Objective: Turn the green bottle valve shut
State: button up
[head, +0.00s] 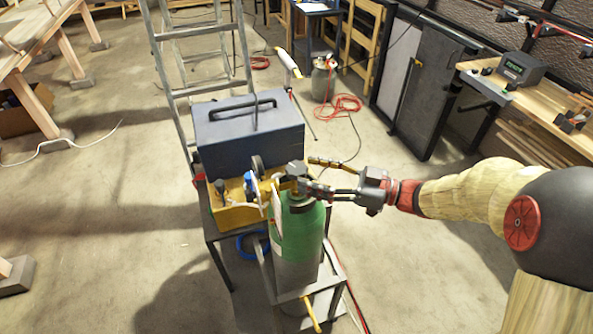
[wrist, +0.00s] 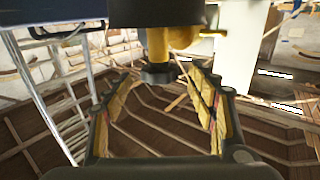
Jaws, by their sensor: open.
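The green bottle (head: 301,236) stands upright on a low metal stand in the head view. In the wrist view, a dark knob (wrist: 160,74) on a brass-coloured stem shows at the upper middle. My gripper (head: 318,174) reaches in from the right at the height of the bottle top. Its fingers are spread, one behind the valve and one in front. In the wrist view, the yellow-padded fingers (wrist: 166,92) are wide apart with the knob between or just beyond their tips. I cannot tell whether they touch it.
A gauge (head: 257,166) stands close beside the valve. A metal ladder (head: 200,85) rises behind. Open floor lies to the left.

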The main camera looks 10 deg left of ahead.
aim_at(297, 167)
jog(key=shift+w+a+b, duration=0.15)
jog(key=shift+a+b, duration=0.1)
jog(key=shift+a, duration=0.85)
jog(key=shift+w+a+b, duration=0.1)
jog(key=shift+a+b, duration=0.1)
jog(key=shift+a, duration=0.85)
jog(key=c, duration=1.1)
jog(key=shift+c, duration=0.2)
